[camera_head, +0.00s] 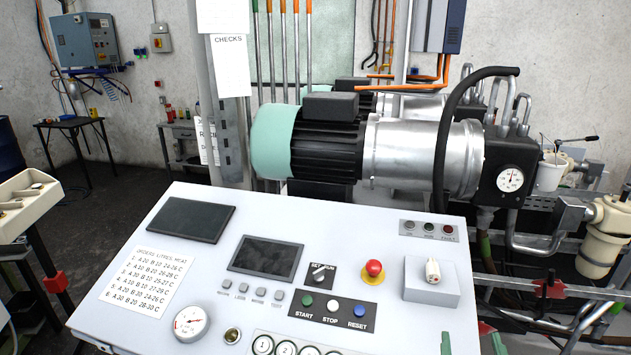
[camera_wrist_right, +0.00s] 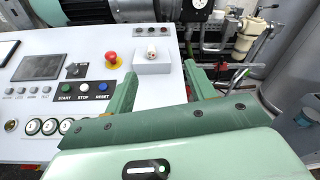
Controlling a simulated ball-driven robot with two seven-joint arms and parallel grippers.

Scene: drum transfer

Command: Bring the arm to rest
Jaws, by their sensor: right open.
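My right gripper (camera_head: 473,343) shows at the bottom edge of the head view, with only its green fingertips in sight near the front right of the white control panel (camera_head: 200,275). In the right wrist view my right gripper (camera_wrist_right: 160,72) has its two green fingers spread apart, with nothing between them. The fingers appear over the panel's right edge, near a grey block (camera_wrist_right: 152,62) with a small white piece on it. I cannot tell whether a finger touches the panel. My left gripper is not in view.
The panel carries a red mushroom button (camera_head: 374,268), a dial gauge (camera_head: 191,321) and two dark screens. A motor and pump (camera_head: 320,145) with a black hose stand behind it. Pipes and a cream filter housing (camera_head: 605,230) are at the right. Open floor lies at the left.

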